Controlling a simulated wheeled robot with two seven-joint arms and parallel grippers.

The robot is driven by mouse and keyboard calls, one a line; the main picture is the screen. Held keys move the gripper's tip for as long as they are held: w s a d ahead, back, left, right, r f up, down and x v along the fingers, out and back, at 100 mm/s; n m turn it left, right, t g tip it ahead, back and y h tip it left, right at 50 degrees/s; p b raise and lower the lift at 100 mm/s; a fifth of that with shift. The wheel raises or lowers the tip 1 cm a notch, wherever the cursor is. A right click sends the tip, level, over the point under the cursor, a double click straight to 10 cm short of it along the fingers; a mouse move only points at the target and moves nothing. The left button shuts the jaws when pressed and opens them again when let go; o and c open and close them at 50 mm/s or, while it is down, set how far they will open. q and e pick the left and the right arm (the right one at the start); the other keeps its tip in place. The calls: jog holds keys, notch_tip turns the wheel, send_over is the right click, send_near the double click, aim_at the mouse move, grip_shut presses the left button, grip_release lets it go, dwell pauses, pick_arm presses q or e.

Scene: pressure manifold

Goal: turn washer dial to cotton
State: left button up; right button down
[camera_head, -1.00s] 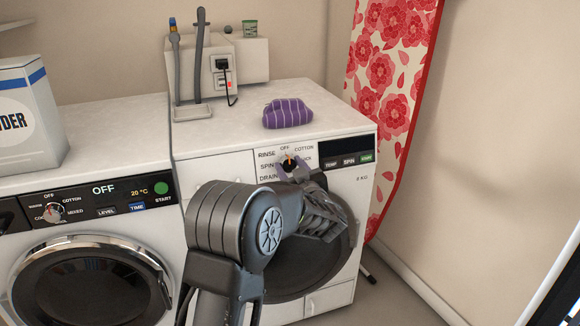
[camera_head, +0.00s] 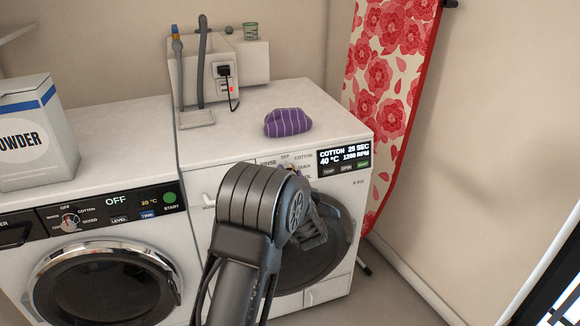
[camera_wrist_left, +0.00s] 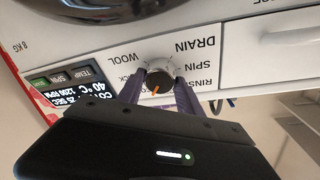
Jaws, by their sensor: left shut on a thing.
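The right-hand washer (camera_head: 340,122) has its display (camera_head: 343,155) lit and reading COTTON, 25 SEC, 40 °C and 1200 RPM. The wrist view shows the dark round dial (camera_wrist_left: 160,75) with an orange pointer mark, among the labels WOOL, DRAIN, SPIN and RINSE; this view is upside down. My left gripper (camera_wrist_left: 159,80) is shut on the dial, one purple-grey finger on each side. The COTTON label is hidden in the wrist view by the gripper. In the head view my left arm covers most of the dial. My right gripper is not in view.
A second machine (camera_head: 20,199) with its own dial stands at the left, with a powder box (camera_head: 32,135) on it. A purple striped cloth bundle (camera_head: 287,122) lies on the washer top. A floral ironing board (camera_head: 385,120) stands to the right.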

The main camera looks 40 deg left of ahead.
pick_arm(q)
jog(key=shift+m+p, duration=0.5)
jog(key=shift+m, duration=0.2)
jog(key=o, duration=1.4)
jog(key=shift+c, duration=0.2)
jog(key=v, duration=0.7)
jog(key=shift+s+d, duration=0.25)
jog(key=shift+s, duration=0.1)
